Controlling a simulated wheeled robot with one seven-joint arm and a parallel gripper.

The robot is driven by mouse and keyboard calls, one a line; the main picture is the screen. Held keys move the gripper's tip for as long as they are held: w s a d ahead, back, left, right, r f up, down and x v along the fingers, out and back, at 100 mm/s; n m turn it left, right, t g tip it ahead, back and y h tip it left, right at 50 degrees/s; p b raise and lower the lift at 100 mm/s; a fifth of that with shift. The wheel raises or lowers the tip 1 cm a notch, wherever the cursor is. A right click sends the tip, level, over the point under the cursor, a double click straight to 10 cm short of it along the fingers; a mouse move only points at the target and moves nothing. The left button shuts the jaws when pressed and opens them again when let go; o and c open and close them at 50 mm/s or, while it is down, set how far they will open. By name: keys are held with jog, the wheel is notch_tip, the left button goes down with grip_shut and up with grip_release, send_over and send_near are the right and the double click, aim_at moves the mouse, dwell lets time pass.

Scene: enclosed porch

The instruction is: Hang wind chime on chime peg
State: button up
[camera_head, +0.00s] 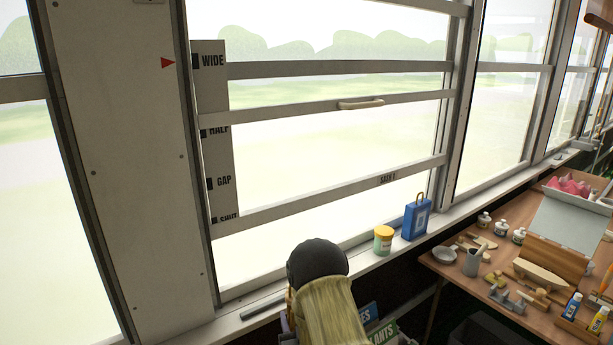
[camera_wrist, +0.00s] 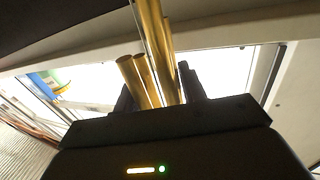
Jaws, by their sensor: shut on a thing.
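The chime's top and any hanging loop are out of view. In the head view I cannot make out the gripper or the chime; my own arm fills the bottom middle. I cannot pick out the chime peg in either view.
A sash window with a handle (camera_head: 360,103) and a position scale (camera_head: 212,130) stands ahead. Its sill holds a green jar with a yellow lid (camera_head: 383,240) and a blue box (camera_head: 416,219). A cluttered wooden workbench (camera_head: 450,268) stands at right.

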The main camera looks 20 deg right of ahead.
jog(key=shift+w, duration=0.1)
jog(key=shift+r, duration=0.2)
jog(key=w+r+p, duration=0.2)
jog(key=r+p, duration=0.5)
jog(key=r, duration=0.7)
jog(key=w+r+n+y+p, duration=0.1)
jog(key=w+r+p, duration=0.2)
jog(key=r+p, duration=0.4)
jog(key=w+d+r+n+y+p, duration=0.1)
jog(key=w+r+p, duration=0.2)
jog(key=r, duration=1.9)
jog(key=shift+w+r+p, duration=0.2)
jog(key=shift+r+p, duration=0.2)
jog(key=shift+p, duration=1.6)
jog(key=s+d+r+p, duration=0.1)
jog(key=r+p, duration=0.5)
jog(key=r, duration=0.8)
jog(key=s+d+r+h+p, duration=0.1)
jog(key=s+r+p, duration=0.3)
jog(key=r, duration=1.1)
jog(key=s+d+r+h+p, duration=0.1)
jog(key=r+p, duration=0.6)
jog(key=r, duration=0.7)
jog(key=shift+s+d+r+t+p, duration=0.25)
jog(key=shift+s+d+t+p, duration=0.15)
jog(key=shift+s, duration=0.35)
jog(key=shift+w+a, duration=0.15)
jog(key=shift+w, duration=0.05)
